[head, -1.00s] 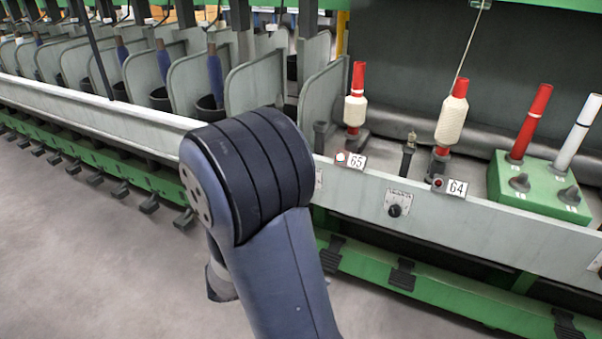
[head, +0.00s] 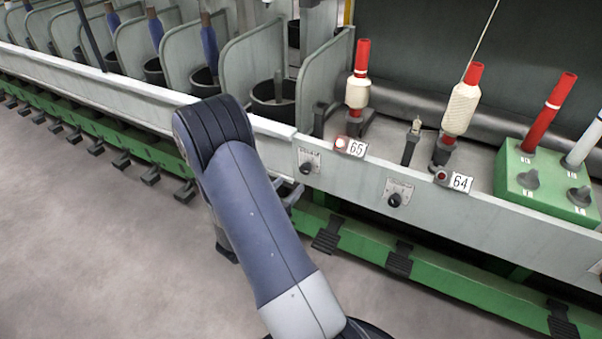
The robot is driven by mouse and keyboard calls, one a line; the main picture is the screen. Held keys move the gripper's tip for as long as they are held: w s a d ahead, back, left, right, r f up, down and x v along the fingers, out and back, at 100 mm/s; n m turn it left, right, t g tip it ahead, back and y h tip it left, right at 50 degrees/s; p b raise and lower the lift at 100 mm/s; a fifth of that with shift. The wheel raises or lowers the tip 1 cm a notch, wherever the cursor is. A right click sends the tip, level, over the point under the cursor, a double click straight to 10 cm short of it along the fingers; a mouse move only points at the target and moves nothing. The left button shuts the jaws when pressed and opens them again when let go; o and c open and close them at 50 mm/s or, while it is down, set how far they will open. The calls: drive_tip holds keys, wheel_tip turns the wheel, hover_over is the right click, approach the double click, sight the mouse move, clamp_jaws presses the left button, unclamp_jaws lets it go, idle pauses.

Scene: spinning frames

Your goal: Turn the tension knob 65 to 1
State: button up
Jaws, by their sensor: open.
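A black knob (head: 306,167) on a small pale dial plate sits on the front rail, below and left of the label 65 (head: 356,148). Its dial marks and pointer are too small to read. A second black knob (head: 395,199) on a similar plate sits below and left of the label 64 (head: 460,182). My arm crosses the left middle of the head view, its elbow near the rail, left of the first knob. My gripper cannot be made out; the arm hides that area.
A red bobbin with cream yarn (head: 358,92) stands behind label 65, and another (head: 462,100) behind label 64. A green box (head: 545,185) with grey knobs and tubes is at right. Black pedals (head: 328,236) line the green lower rail (head: 440,278). Grey floor is clear at left.

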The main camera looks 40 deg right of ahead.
sight(304, 170)
drive_tip(key=b+x, duration=0.1)
drive_tip(key=x, duration=0.6)
drive_tip(key=shift+d, duration=0.1)
drive_tip(key=c, duration=1)
drive_tip(key=shift+o, duration=0.2)
